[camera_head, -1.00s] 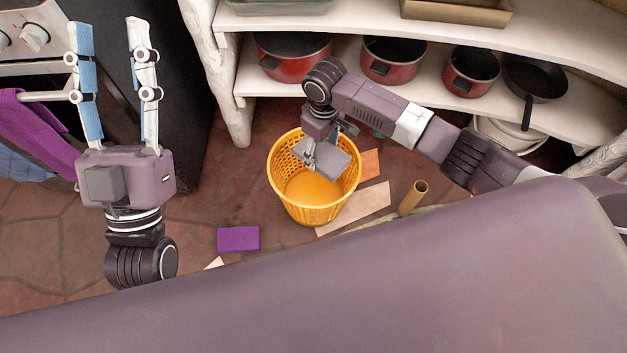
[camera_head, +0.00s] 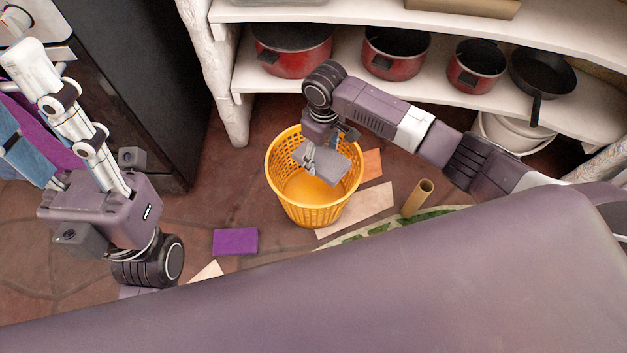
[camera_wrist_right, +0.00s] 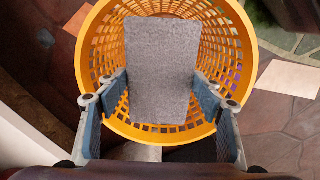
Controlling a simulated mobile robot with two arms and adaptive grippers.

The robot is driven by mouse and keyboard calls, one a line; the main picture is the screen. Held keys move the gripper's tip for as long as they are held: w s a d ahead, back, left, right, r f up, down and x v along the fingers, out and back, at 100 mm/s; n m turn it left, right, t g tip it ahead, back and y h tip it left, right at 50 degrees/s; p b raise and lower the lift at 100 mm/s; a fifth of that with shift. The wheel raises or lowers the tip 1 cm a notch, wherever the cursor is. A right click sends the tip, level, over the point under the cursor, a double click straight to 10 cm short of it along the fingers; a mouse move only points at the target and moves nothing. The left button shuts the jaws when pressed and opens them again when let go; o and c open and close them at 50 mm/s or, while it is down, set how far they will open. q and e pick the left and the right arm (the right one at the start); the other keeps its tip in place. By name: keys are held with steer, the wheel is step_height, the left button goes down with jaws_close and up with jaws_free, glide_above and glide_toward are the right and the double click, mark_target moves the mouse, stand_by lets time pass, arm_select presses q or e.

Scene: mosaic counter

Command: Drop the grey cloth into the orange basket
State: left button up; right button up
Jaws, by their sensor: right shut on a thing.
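The grey cloth (camera_head: 328,170) looks like a flat, stiff rectangle. My right gripper (camera_wrist_right: 160,92) is shut on it; the fingers lie along both its sides in the right wrist view, where the cloth (camera_wrist_right: 162,60) fills the middle. The orange basket (camera_head: 313,213) is round, slatted and open at the top, standing on the floor. The cloth and gripper are over its opening; how far they are above the rim or inside is hard to tell. The basket (camera_wrist_right: 100,45) surrounds the cloth in the wrist view. My left gripper (camera_head: 28,62) is at the far left, seen from the side; its finger gap is unclear.
A purple block (camera_head: 235,241) lies on the floor left of the basket. Flat boards (camera_head: 357,208) and a brown tube (camera_head: 418,198) are to its right. White shelves with red pots (camera_head: 395,55) stand behind. Purple and blue towels (camera_head: 62,153) hang by the left gripper.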

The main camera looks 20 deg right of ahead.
stand_by(0.3)
steer(key=o, duration=1.1)
step_height(320, 180, up, 12)
steer(key=shift+a, duration=0.1)
